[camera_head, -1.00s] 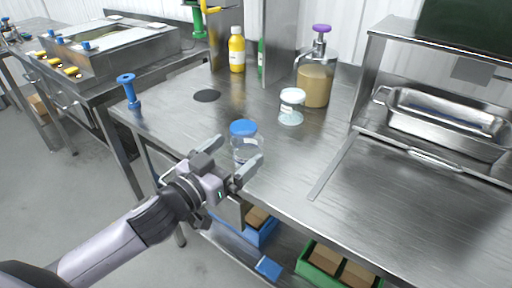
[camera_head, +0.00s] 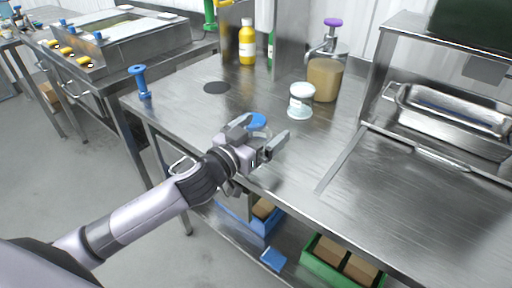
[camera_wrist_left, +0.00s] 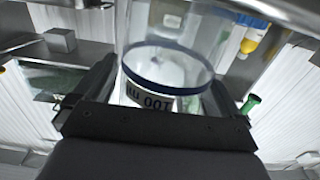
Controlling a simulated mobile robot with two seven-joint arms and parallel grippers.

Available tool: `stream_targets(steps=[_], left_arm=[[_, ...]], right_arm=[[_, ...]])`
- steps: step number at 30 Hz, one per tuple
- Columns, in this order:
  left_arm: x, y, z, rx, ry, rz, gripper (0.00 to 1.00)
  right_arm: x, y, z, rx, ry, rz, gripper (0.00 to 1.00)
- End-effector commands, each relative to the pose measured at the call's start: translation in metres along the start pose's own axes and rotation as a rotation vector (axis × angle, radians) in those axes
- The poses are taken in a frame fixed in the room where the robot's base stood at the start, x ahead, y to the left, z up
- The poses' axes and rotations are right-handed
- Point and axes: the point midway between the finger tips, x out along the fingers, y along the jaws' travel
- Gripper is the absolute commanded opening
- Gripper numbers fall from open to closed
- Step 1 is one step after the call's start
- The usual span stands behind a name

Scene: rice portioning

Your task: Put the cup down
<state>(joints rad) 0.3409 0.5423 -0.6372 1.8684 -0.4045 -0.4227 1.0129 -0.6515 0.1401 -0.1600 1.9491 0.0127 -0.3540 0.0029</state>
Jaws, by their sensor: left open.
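A clear cup with a blue top (camera_head: 257,121) is near the front edge of the steel table, mostly hidden behind my left gripper (camera_head: 270,138). In the left wrist view the clear cup (camera_wrist_left: 167,70) fills the middle, with a blue band and a label with black print. The fingers of my left gripper (camera_wrist_left: 158,110) stand apart on either side of the cup; the gripper is open. I cannot tell whether a finger touches it. The cup looks upright on the table in the head view. My right gripper is not in view.
A clear jar with a white lid (camera_head: 300,101) and a brown-filled dispenser with a purple knob (camera_head: 325,78) stand behind. A yellow bottle (camera_head: 246,45) is at the back. The steel table (camera_head: 190,110) is bare at left.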

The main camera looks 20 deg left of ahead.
Motion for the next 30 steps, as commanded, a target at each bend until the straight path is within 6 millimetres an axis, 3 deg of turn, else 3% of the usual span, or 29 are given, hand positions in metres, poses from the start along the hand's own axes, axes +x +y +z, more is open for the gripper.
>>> stream_targets(steps=[1, 6, 9, 20, 26, 30], left_arm=[[0.000, 0.000, 0.000, 0.000, 0.000, 0.000, 0.98], [0.000, 0.000, 0.000, 0.000, 0.000, 0.000, 0.43], [0.000, 0.000, 0.000, 0.000, 0.000, 0.000, 0.37], [0.000, 0.000, -0.011, 0.001, 0.003, 0.000, 0.36], [0.000, 0.000, -0.044, 0.001, 0.006, 0.001, 0.36], [0.000, 0.000, -0.083, 0.002, 0.008, 0.000, 0.36]], right_arm=[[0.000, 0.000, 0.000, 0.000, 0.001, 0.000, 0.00], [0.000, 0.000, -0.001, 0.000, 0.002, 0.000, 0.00], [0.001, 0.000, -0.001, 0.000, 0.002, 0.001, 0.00], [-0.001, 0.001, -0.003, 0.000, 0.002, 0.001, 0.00], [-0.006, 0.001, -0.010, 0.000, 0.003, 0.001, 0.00], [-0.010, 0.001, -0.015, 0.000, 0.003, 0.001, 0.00]])
